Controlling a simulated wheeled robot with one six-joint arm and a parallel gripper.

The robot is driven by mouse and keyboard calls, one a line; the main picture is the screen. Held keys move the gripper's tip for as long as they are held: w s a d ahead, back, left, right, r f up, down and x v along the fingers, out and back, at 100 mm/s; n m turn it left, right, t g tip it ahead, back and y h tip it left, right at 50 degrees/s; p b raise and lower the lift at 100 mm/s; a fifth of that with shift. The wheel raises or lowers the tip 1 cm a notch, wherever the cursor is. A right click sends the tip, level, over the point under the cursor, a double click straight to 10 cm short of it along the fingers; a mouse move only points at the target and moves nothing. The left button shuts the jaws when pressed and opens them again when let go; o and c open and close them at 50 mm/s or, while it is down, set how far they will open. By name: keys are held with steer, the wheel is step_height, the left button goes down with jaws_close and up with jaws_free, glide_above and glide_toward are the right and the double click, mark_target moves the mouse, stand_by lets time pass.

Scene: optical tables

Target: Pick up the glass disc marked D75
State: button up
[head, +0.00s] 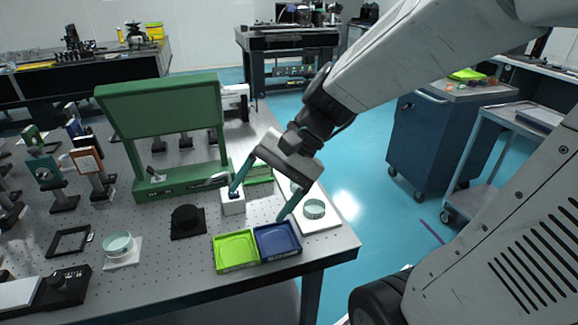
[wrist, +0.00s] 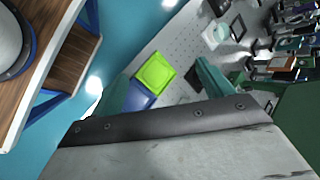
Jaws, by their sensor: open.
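Two pale green glass discs show in the head view, and no marking is legible on either. One glass disc (head: 314,208) lies on a white pad (head: 322,224) near the table's right edge. The other glass disc (head: 118,244) lies on a white pad (head: 122,262) at the front left. My gripper (head: 258,204) is open and empty above the table, left of the right disc, its teal fingers spread. In the wrist view its fingers (wrist: 161,72) stand on either side of the green tray.
A lime tray (head: 236,267) and a blue tray (head: 275,252) sit side by side at the table's front edge. A black round mount (head: 187,218), a small white block (head: 233,206) and a green frame (head: 160,105) stand nearby. Bare perforated tabletop shows between the left disc and trays.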

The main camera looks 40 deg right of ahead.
steer(key=w+d+f+m+t+y, duration=0.2)
steer(key=w+d+f+m+t, duration=0.15)
steer(key=w+m, duration=0.4)
steer(key=w+d+f+m+t+h, duration=0.2)
steer(key=w+d+f+m, duration=0.1)
steer(key=d+m, duration=0.2)
steer(key=w+d+f+m+t+h, duration=0.2)
steer(key=d+m, duration=0.4)
steer(key=d, duration=0.3)
steer(key=w+d+f+m+t+h, duration=0.2)
steer(key=w+d+f+m+t, duration=0.2)
steer(key=d+f+m, duration=0.2)
steer(key=shift+w+d+f+h, duration=0.2)
steer(key=shift+w+d+h, duration=0.15)
steer(key=shift+d, duration=0.4)
steer(key=x, duration=0.2)
steer(key=shift+w, duration=0.3)
steer(key=x, duration=0.5)
steer(key=shift+w+d+r, duration=0.15)
steer(key=shift+d+r, duration=0.1)
steer(key=shift+t, duration=0.25)
steer(key=c, duration=1.2)
